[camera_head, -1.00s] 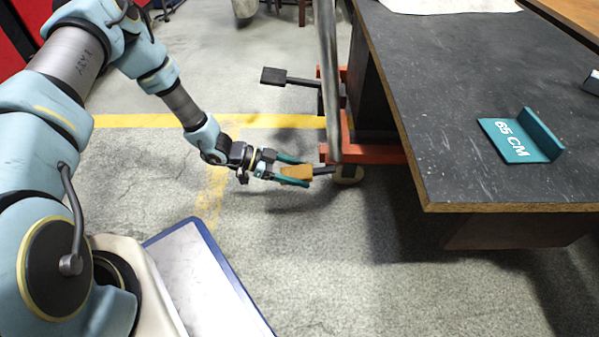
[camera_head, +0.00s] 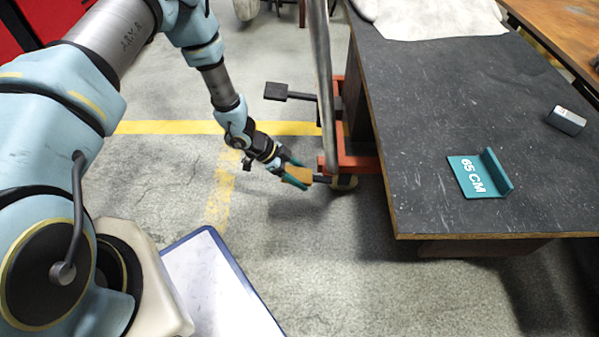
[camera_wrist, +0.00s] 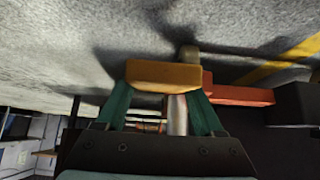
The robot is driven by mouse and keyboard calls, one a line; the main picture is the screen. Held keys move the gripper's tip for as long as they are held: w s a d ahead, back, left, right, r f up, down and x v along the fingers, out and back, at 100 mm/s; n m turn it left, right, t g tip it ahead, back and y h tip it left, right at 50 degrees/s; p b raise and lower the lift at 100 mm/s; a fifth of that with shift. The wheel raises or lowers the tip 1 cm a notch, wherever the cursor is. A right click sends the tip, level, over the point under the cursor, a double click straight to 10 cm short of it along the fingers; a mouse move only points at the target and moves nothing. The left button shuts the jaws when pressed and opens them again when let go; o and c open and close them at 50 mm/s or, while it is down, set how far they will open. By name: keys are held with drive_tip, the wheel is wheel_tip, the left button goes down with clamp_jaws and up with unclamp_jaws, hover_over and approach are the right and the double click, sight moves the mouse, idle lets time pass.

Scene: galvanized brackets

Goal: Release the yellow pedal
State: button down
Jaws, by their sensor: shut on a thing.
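The yellow pedal (camera_head: 296,174) is an orange-yellow block low by the floor, on a short dark lever beside the wheel at the foot of the orange lift frame (camera_head: 351,164). My gripper (camera_head: 294,177) has its teal fingers on either side of the pedal and is shut on it. In the wrist view the pedal (camera_wrist: 163,75) lies across the tips of the two teal fingers (camera_wrist: 162,100). Its lever is mostly hidden there.
A black pedal (camera_head: 276,91) sticks out farther back on the same frame. A dark table (camera_head: 430,130) stands right of the lift, with a teal "65 CM" bracket (camera_head: 478,174), a grey metal block (camera_head: 566,121) and a pale cloth (camera_head: 440,18). Open floor lies in front.

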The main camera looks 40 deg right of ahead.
unclamp_jaws()
drive_tip(key=shift+r, duration=0.1)
drive_tip(key=p+v, duration=0.4)
drive_tip(key=v, duration=0.6)
drive_tip(key=shift+r, duration=0.25)
drive_tip(key=shift+w+a, duration=0.1)
drive_tip(key=shift+a, duration=0.05)
